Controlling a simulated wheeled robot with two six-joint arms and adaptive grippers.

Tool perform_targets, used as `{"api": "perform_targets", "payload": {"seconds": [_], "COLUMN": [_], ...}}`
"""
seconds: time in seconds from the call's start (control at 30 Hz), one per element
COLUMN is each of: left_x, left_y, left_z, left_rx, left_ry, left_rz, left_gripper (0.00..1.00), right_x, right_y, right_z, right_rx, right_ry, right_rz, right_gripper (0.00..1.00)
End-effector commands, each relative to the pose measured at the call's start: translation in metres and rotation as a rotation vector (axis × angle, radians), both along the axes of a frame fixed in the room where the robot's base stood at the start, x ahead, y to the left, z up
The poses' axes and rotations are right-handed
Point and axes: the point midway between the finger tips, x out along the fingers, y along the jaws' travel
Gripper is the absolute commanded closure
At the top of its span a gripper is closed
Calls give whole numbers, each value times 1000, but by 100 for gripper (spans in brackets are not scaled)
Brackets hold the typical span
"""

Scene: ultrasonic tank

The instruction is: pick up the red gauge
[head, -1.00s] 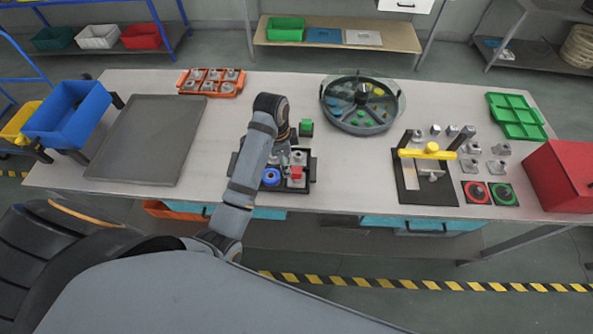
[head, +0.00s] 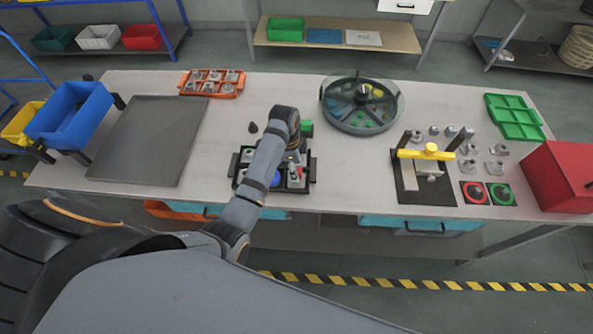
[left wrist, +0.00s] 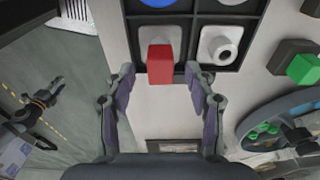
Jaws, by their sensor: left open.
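The red gauge (left wrist: 160,64) stands in a compartment of the black divided tray (left wrist: 185,26), in the left wrist view. In the head view only a little of its red shows beside my arm. My left gripper (left wrist: 160,78) is open, with one finger to each side of the gauge and gaps between them and it. The fingertips are near the tray's edge. In the head view, my left arm hides part of the tray (head: 313,166) and most of the gripper.
A white-grey fitting (left wrist: 222,45) sits in the compartment right of the gauge, and a blue round part (left wrist: 158,3) lies beyond. A green-topped block (head: 306,127) and the round divided carousel (head: 345,125) stand behind. A grey mat (head: 145,145) lies left.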

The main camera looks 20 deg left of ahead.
Motion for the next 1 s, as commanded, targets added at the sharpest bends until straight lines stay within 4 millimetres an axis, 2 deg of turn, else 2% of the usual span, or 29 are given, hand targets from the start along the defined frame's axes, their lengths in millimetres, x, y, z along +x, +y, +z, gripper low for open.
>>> {"api": "perform_targets", "payload": {"seconds": [0.13,0.37,0.77,1.0], "left_x": [0,0,1,1], "left_y": [-2,-2,-2,-2], "left_z": [-16,-19,-18,-18], "left_rx": [-1,0,0,0], "left_ry": [2,-1,-1,-1], "left_rz": [0,0,0,1], "left_gripper": [45,45,100,100], "right_x": [0,0,0,0], "right_y": [0,0,0,0], "right_z": [6,5,5,5], "right_rx": [0,0,0,0], "right_ry": [0,0,0,0], "right_rz": [0,0,0,0], "right_gripper": [60,60,60,60]}}
